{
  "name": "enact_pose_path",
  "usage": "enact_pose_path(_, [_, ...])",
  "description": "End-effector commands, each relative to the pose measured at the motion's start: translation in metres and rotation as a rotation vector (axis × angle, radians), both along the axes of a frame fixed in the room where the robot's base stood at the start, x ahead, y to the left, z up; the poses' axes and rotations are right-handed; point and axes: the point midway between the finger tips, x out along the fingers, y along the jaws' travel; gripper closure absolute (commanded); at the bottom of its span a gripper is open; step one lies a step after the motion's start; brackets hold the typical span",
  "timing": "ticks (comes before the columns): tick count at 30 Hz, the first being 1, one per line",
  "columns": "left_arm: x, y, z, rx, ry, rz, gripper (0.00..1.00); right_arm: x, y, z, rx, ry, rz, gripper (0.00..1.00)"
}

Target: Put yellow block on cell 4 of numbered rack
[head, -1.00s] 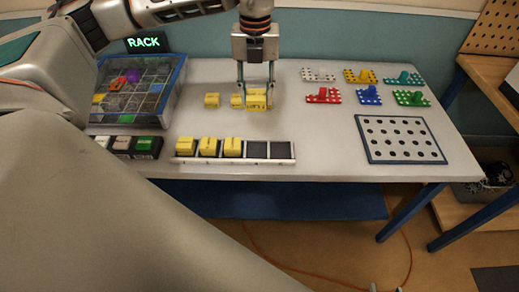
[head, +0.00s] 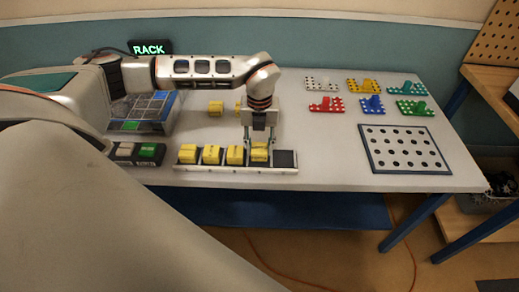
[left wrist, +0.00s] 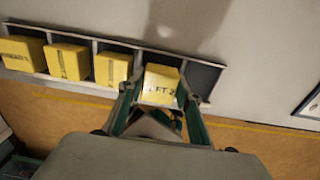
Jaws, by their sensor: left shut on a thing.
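The numbered rack (head: 236,170) is a pale strip with a row of dark cells along the table's front edge. Yellow blocks fill its first cells, such as the leftmost block (head: 188,154). My left gripper (head: 259,148) is shut on a yellow block (head: 259,156) at the fourth cell. In the left wrist view this held block (left wrist: 160,86) shows lettering and sits between the fingers (left wrist: 155,95), in or just over the fourth cell; I cannot tell if it touches the bottom. The last cell (left wrist: 200,78) on the right is empty. My right gripper is not in view.
Loose yellow blocks (head: 215,108) lie behind the rack. Coloured pegged pieces (head: 371,103) and a holed board (head: 405,149) are at the right.

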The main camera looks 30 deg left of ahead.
Motion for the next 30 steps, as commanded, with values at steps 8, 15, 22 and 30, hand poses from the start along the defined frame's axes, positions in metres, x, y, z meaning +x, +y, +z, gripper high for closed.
enact_pose_path(8, [0.0,0.0,-0.017,0.0,-0.001,0.0,0.88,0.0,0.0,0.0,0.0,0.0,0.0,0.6])
enact_pose_path(15, [0.0,0.0,-0.021,0.0,0.0,0.0,0.88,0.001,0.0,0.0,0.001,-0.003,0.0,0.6])
enact_pose_path(22, [0.0,0.0,-0.02,0.001,0.001,0.0,0.59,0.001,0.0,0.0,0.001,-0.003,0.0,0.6])
enact_pose_path(30, [0.0,0.0,-0.014,0.001,-0.001,0.0,0.59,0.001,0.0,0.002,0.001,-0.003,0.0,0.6])
